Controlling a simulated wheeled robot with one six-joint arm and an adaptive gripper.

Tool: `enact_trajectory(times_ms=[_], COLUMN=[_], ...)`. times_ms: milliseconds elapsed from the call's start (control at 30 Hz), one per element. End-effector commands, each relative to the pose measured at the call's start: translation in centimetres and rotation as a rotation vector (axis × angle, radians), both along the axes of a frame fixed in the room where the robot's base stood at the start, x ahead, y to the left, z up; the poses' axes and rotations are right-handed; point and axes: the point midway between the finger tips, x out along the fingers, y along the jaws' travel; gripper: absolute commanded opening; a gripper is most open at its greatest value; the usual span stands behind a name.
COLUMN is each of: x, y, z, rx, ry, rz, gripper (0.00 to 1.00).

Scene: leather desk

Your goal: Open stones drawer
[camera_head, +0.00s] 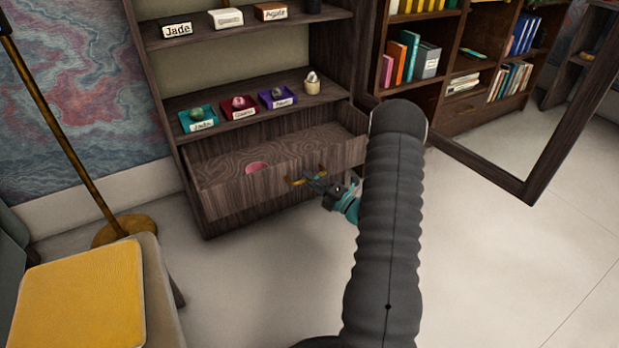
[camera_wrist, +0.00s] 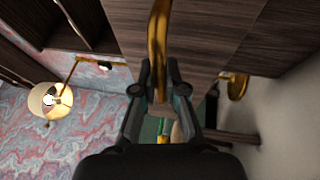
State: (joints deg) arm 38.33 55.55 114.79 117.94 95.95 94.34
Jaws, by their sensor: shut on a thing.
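The stones drawer (camera_head: 235,195) is the wide dark wood drawer at the bottom of the shelf unit. It is pulled out, and its inside shows from above with a round pink thing (camera_head: 257,167) in it. Its brass handle (camera_head: 306,179) is at the front. My gripper (camera_head: 318,184) is at this handle, in front of the drawer. In the wrist view my gripper (camera_wrist: 160,98) has its fingers shut on the brass handle (camera_wrist: 158,45), with the wood drawer front behind. My arm hides part of the area right of the drawer.
Shelves above hold coloured trays (camera_head: 238,106) with stones and name signs (camera_head: 176,30). A yellow-cushioned seat (camera_head: 80,300) and a brass lamp stand (camera_head: 70,130) are at the left. An open framed door (camera_head: 490,175) stands at the right. Pale floor (camera_head: 250,270) in front is clear.

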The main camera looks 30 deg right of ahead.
Motion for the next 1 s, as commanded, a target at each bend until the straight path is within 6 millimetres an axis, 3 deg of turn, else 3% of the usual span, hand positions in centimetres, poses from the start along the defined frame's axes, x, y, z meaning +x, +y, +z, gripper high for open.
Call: enact_trajectory(times_ms=[167, 200, 300, 667, 1000], x=[0.1, 0.1, 0.1, -0.3, -5.3], y=[-0.2, -0.1, 0.0, -0.2, -2.7], z=[0.0, 0.0, 0.0, -0.1, -1.1], rx=[-0.001, -0.001, -0.001, 0.0, 0.001], ry=[0.0, 0.0, 0.001, 0.001, 0.002], rz=[-0.006, -0.005, -0.003, -0.002, -0.007], gripper=[0.0, 0.18, 0.37, 0.37, 0.37])
